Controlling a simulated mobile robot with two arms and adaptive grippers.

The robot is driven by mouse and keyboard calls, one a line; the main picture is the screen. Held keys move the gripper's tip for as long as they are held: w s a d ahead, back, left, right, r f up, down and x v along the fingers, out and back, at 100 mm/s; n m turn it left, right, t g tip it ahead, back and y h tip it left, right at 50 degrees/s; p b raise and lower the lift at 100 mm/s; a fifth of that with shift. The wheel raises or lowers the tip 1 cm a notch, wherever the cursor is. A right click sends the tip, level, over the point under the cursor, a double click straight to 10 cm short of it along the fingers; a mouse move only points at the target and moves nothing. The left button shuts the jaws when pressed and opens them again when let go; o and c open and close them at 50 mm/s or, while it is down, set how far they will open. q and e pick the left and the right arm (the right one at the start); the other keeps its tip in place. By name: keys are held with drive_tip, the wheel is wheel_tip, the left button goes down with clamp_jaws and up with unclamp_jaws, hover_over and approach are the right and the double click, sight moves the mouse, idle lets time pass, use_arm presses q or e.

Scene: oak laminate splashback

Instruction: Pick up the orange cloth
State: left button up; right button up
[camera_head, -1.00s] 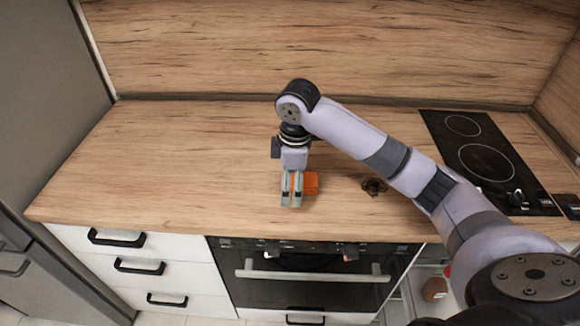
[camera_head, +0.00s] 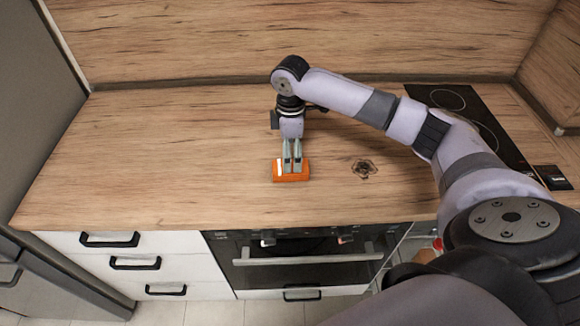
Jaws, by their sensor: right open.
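The orange cloth (camera_head: 291,177) is a small folded block on the wooden counter, near its front edge above the oven. My right gripper (camera_head: 291,170) points down at it from behind, its fingertips over the cloth's far part and overlapping it in the picture. The gripper is open. I cannot tell whether the fingers touch the cloth. My left gripper is not in view.
The wooden counter (camera_head: 130,170) is clear to the left of the cloth. A small dark object (camera_head: 363,168) lies to the right. A black cooktop (camera_head: 480,125) is at the far right. The oven (camera_head: 300,262) and drawers are below the front edge.

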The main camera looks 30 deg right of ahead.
drive_tip(key=shift+s+f, duration=0.15)
drive_tip(key=shift+f, duration=0.3)
drive_tip(key=shift+f+p, duration=0.95)
drive_tip(key=shift+f, duration=1.45)
drive_tip(key=shift+a, duration=0.1)
drive_tip(key=shift+c, duration=0.6)
drive_tip(key=c, duration=1.1)
drive_tip(key=shift+r, duration=0.15)
wheel_tip(320, 180, up, 20)
drive_tip(key=b, duration=0.3)
